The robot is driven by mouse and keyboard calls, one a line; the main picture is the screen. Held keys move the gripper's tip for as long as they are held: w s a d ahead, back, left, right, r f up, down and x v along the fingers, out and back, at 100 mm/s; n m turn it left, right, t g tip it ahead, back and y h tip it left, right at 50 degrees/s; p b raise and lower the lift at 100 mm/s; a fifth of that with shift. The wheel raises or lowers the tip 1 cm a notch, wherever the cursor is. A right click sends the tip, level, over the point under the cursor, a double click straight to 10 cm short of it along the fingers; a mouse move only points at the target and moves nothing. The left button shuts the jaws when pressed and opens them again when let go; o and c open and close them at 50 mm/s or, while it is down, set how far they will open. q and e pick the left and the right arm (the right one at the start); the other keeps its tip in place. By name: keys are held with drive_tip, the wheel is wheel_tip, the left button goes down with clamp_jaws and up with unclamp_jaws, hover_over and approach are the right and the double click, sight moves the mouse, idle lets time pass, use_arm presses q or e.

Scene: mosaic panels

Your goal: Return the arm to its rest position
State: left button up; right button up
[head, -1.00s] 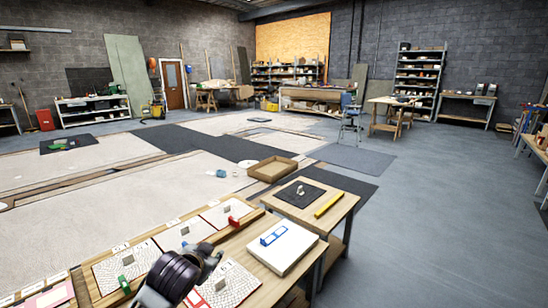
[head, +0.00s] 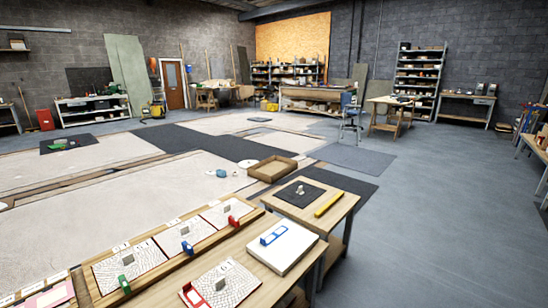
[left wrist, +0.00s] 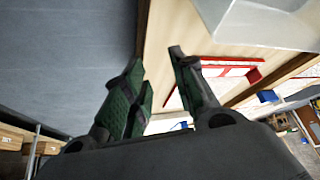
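My left gripper (left wrist: 157,66) shows in the left wrist view with its two dark green-padded fingers apart and nothing between them. A wooden worktop (left wrist: 165,30) and a red-edged white piece (left wrist: 212,72) show beyond the fingers. No part of either arm shows in the head view now. My right gripper is in neither view. On the bench in the head view, a row of white hatched panels (head: 145,264) bears a green piece (head: 125,285), a blue piece (head: 187,247) and a red piece (head: 233,222). A separate hatched panel (head: 235,284) with a red piece (head: 192,294) lies in front.
A white board (head: 285,254) with a blue-and-white piece (head: 273,234) lies at the bench's right. Behind it, a small table holds a black mat (head: 290,195) and a yellow bar (head: 328,205). A brown tray (head: 272,168) is farther back. Grey floor (head: 430,230) at right is clear.

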use_arm(q)
drive_tip(key=s+a+f+g+p, duration=0.2)
drive_tip(key=s+f+g+p, duration=0.2)
drive_tip(key=s+f+p, duration=1.6)
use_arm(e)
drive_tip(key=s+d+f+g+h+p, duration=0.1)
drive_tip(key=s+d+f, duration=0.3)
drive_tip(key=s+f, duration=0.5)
use_arm(q)
drive_tip(key=s+a+r+p, duration=0.1)
drive_tip(key=s+a+p, duration=0.2)
drive_tip(key=s+p, duration=0.4)
drive_tip(key=s+a+r+y+p, duration=0.1)
drive_tip(key=s+a+r+p, duration=0.1)
drive_tip(key=s+p, duration=0.6)
drive_tip(key=shift+s+a+n+g+p, duration=0.15)
drive_tip(key=shift+a+n+g+p, duration=0.25)
drive_tip(key=shift+a, duration=0.15)
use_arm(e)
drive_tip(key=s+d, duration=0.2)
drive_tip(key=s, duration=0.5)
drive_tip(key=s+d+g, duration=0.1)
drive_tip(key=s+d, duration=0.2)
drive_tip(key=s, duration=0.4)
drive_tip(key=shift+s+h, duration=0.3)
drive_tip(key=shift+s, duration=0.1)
